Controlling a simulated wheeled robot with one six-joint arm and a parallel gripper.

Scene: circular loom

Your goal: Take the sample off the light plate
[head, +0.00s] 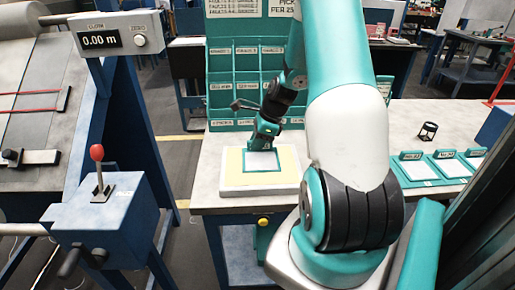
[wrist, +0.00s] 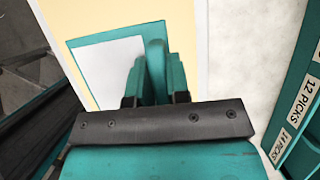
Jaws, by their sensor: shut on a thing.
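The light plate (head: 230,182) is a white slab with a glowing cream top, lying on the table in the head view. It also shows in the wrist view (wrist: 180,15). The sample (head: 262,161) is a white sheet in a teal frame with an upright teal grip (wrist: 156,62); it lies over the middle of the plate. In the wrist view the sample (wrist: 105,70) shows beyond the jaws. My gripper (head: 264,140) is above the sample, shut on its grip, and it also shows in the wrist view (wrist: 156,80). I cannot tell whether the sample touches the plate.
A teal rack of labelled slots (head: 230,80) stands behind the plate. Teal trays (head: 420,170) with labels and a small black stand (head: 428,131) are on the right. A blue box with a red-knobbed lever (head: 98,170) stands at left. Bare tabletop (head: 215,150) surrounds the plate.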

